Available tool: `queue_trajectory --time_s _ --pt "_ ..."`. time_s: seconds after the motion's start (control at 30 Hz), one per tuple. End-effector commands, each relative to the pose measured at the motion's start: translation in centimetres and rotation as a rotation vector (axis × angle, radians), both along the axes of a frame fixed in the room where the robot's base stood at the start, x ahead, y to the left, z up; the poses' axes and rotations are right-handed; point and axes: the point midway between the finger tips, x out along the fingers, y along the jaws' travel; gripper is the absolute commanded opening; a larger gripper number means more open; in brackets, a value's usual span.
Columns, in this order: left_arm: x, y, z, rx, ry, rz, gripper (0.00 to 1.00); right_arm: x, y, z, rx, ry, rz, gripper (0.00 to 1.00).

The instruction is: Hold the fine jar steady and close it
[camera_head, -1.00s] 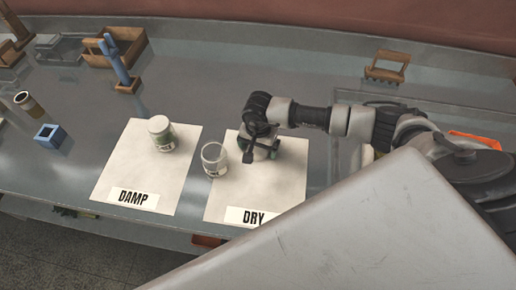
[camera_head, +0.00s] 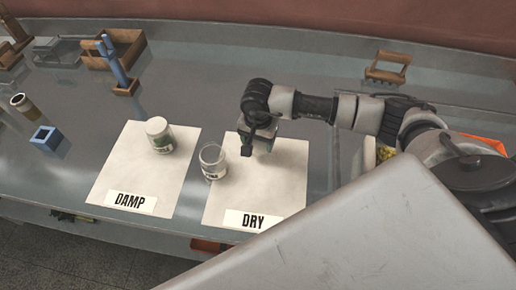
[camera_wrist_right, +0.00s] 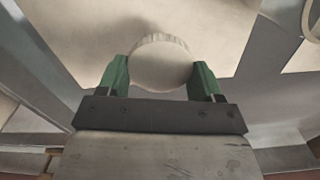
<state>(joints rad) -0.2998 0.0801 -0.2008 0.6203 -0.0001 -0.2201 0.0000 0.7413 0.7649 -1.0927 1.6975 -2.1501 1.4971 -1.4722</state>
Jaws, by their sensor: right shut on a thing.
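A clear open glass jar (camera_head: 212,162) with a dark-lettered label stands upright on the left edge of the DRY mat (camera_head: 284,190). I cannot read its label surely. The lid is mostly hidden in the head view. My left gripper is not in view.
A blue square holder (camera_head: 47,138) and a brown cylinder (camera_head: 24,105) are at the left. A wooden box (camera_head: 128,40) and a blue upright tool (camera_head: 115,65) stand at the back left. A wooden rack (camera_head: 386,70) is at the back right. The table's middle back is clear.

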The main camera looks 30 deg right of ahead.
Motion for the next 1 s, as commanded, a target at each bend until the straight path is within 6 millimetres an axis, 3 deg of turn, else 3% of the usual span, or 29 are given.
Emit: queue_trajectory --time_s 0.5,0.7,1.0 --pt "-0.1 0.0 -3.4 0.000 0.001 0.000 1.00 -9.0 1.2 5.3 0.000 -0.004 0.003 0.45" --pt "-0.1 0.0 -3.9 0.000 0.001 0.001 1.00 -10.9 1.5 6.6 0.001 -0.003 0.002 0.45" --pt "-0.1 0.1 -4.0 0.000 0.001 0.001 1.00 -11.6 1.6 7.1 0.000 0.000 0.000 0.45"
